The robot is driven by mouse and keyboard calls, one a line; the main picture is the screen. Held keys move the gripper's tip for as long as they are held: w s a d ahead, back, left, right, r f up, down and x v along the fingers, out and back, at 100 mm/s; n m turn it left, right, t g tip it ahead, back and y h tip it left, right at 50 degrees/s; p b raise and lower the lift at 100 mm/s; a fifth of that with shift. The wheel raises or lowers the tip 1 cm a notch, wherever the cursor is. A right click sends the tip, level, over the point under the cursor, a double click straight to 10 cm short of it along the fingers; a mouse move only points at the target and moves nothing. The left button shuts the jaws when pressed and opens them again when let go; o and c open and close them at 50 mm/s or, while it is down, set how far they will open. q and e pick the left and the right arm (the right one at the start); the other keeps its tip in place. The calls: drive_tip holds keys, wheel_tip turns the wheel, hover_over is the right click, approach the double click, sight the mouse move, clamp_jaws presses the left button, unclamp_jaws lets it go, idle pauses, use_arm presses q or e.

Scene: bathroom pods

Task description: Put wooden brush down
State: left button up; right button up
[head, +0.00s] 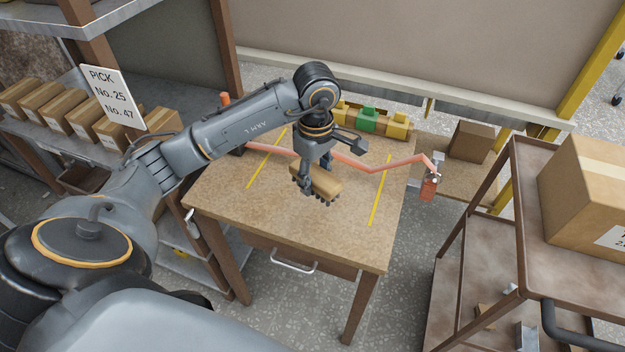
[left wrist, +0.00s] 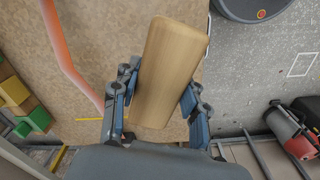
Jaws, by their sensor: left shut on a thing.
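The wooden brush (head: 318,184) has a light wooden block and dark bristles pointing down. My left gripper (head: 316,179) is shut on it, with one finger on each side of the block. The brush is over the middle of the wooden table (head: 290,225), between two yellow tape lines. I cannot tell whether its bristles touch the tabletop. In the left wrist view the brush (left wrist: 170,72) shows as a plain, tilted block between the blue-grey fingers (left wrist: 153,103); its bristles are hidden there. My right gripper is not in view.
A salmon-coloured bent bar (head: 375,168) crosses the table's back part. Yellow and green blocks (head: 367,120) stand at the back edge. A shelf with cartons (head: 60,115) is at left; a brown rack with a large box (head: 590,190) is at right. The table's front is clear.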

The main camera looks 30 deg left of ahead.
use_arm(q)
drive_tip(key=w+a+f, duration=0.2)
drive_tip(key=w+f, duration=0.1)
drive_tip(key=w+a+f+p, duration=0.1)
drive_tip(key=f, duration=0.1)
drive_tip(key=shift+w+a+f, duration=0.15)
drive_tip(key=shift+w+a, duration=0.05)
drive_tip(key=shift+a, duration=0.2)
drive_tip(key=shift+w+a+f, duration=0.25)
drive_tip(key=shift+w+f, duration=0.1)
drive_tip(key=shift+f, duration=0.2)
wheel_tip(320, 180, down, 3)
drive_tip(key=shift+w+a+r+p, duration=0.1)
drive_tip(key=shift+p, duration=0.75)
drive_tip(key=shift+f, duration=0.3)
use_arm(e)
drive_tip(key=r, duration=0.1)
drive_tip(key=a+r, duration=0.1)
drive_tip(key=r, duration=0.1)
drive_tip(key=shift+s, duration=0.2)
use_arm(q)
drive_tip(key=shift+f, duration=0.1)
drive_tip(key=shift+f+b, duration=0.15)
drive_tip(key=shift+b, duration=0.15)
drive_tip(key=o, duration=1.1)
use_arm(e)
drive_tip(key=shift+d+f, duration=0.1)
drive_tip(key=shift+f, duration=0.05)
